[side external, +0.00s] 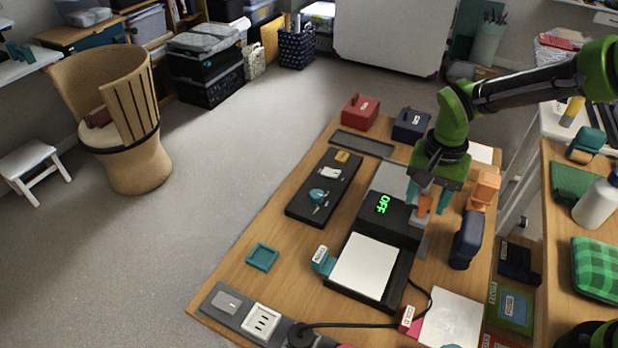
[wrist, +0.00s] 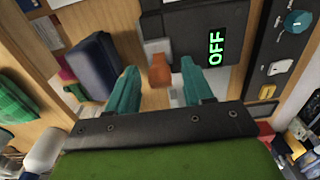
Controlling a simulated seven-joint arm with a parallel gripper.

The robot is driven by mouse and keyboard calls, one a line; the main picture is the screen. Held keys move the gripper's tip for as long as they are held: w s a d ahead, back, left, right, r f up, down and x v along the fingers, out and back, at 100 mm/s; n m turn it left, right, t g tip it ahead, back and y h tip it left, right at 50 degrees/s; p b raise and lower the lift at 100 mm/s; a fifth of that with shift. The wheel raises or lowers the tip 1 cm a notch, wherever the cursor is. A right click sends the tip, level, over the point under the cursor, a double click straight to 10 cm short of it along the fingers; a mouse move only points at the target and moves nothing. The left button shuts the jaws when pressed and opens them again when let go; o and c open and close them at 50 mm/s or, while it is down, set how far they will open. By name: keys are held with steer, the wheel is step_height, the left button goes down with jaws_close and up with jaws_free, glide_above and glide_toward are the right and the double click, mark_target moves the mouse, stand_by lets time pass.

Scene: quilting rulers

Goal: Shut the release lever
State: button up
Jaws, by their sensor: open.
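A black machine (side external: 400,226) with a green OFF display (side external: 383,204) stands on the wooden table. An orange handle (side external: 424,205) on a grey part, apparently the release lever, is at the machine's right side. In the wrist view, the orange handle (wrist: 160,76) and its grey base (wrist: 158,48) sit beside the machine (wrist: 185,22). My gripper (side external: 428,199) is open above the lever. Its two teal fingers lie on either side of the orange handle, with gaps visible in the wrist view. Contact cannot be told. The lever's lower part is partly hidden by the machine and fingers.
A dark blue rounded object (side external: 466,240) and an orange object (side external: 484,188) stand close on the right. A white pad (side external: 365,262) lies on the machine's front. A black panel (side external: 323,188) with knob and switches lies left. A cable runs along the front.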

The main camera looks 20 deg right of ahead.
jaws_close()
steer(key=shift+w+d+f+g+y, duration=0.1)
steer(key=shift+w+d+g+y, duration=0.3)
steer(key=shift+g+y, duration=0.2)
steer(key=shift+w+d+f+g+y, duration=0.15)
steer(key=shift+w+d+g+y, duration=0.1)
steer(key=shift+g+y, duration=0.45)
jaws_free()
steer(key=v, duration=1.7)
